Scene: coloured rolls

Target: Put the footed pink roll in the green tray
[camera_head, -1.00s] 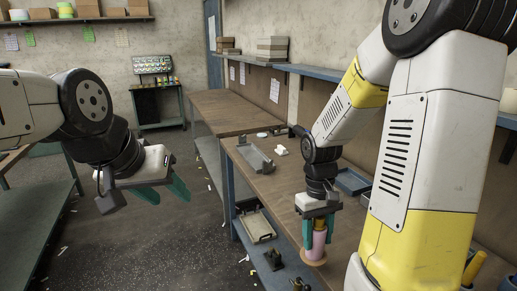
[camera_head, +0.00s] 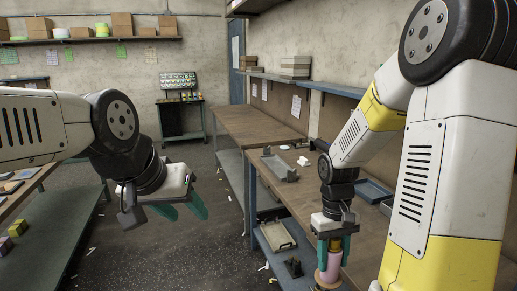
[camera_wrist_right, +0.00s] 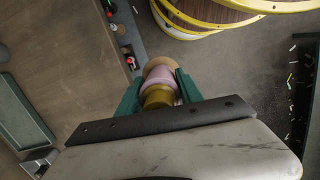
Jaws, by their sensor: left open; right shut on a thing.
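My right gripper (camera_head: 333,260) is shut on the pink roll (camera_head: 333,268), which hangs upright with a wide tan foot below and a gold part above. In the right wrist view the pink roll (camera_wrist_right: 160,75) sits between the green fingers, beside the bench edge. My left gripper (camera_head: 180,208) is open and empty over the floor aisle. A tray that looks dark green (camera_wrist_right: 22,118) lies on the bench at the left of the right wrist view. I cannot tell whether it is the bluish tray (camera_head: 374,189) in the head view.
The right bench (camera_head: 255,127) holds a grey holder (camera_head: 279,168) and a small white object (camera_head: 303,161). A left bench (camera_head: 55,225) has small coloured blocks (camera_head: 14,232). Yellow-rimmed round shapes (camera_wrist_right: 200,20) show in the right wrist view. Floor between the benches is mostly open, with scraps.

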